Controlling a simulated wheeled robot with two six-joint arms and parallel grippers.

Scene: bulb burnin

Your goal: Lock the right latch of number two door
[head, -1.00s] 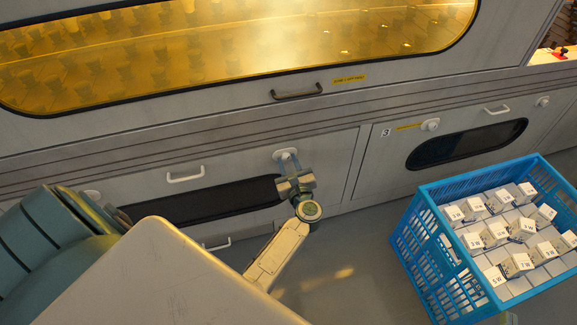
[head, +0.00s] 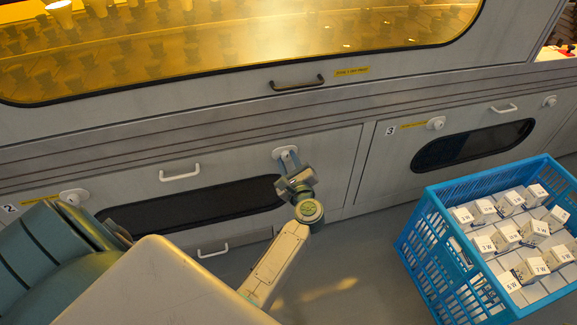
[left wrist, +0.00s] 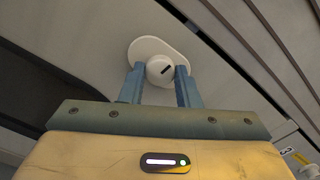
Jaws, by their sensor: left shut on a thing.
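Number two door (head: 135,182) is a grey panel with a long dark window and a white handle. Its right latch (head: 285,152) is a white round knob on an oval plate at the door's upper right. My left gripper (head: 290,172) is at this latch and shut on its knob. In the left wrist view, the knob (left wrist: 160,70) sits between the two blue fingers (left wrist: 160,86), and a short dark mark shows on its face. The door's left latch (head: 73,197) is at the far left, beside the number 2 label. My right gripper is not in view.
A blue crate (head: 437,239) of white boxes stands on the floor at right. Number three door (head: 397,165) is right of number two. A lit amber window (head: 220,50) is above. Open floor lies between my left arm and the crate.

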